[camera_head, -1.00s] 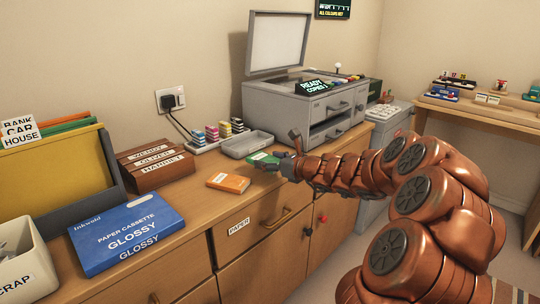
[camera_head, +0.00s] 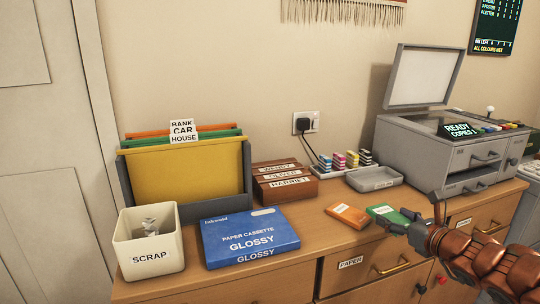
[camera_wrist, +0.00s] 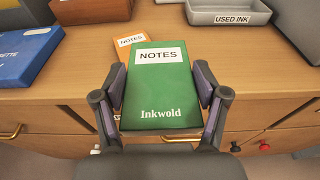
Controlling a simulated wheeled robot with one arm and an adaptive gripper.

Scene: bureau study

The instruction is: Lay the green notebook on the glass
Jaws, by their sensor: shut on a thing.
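The green notebook (camera_wrist: 160,92), labelled NOTES and Inkwold, lies between the two fingers of my gripper (camera_wrist: 160,100) in the wrist view. The fingers close on its left and right sides. In the head view the green notebook (camera_head: 381,211) shows at the cabinet top's front edge, with my gripper (camera_head: 400,228) at its near right side. Whether it touches the wood is hard to tell. The grey copier (camera_head: 425,150) stands at the back right with its lid (camera_head: 422,77) raised. Its glass (camera_head: 432,122) shows only as a thin dark strip.
An orange notebook (camera_head: 347,215) lies just left of the green one. Behind are a grey tray (camera_head: 374,184), ink cartridges and a plug socket. A blue paper cassette box (camera_head: 250,240), scrap bin (camera_head: 150,254), wooden box and file holder fill the left.

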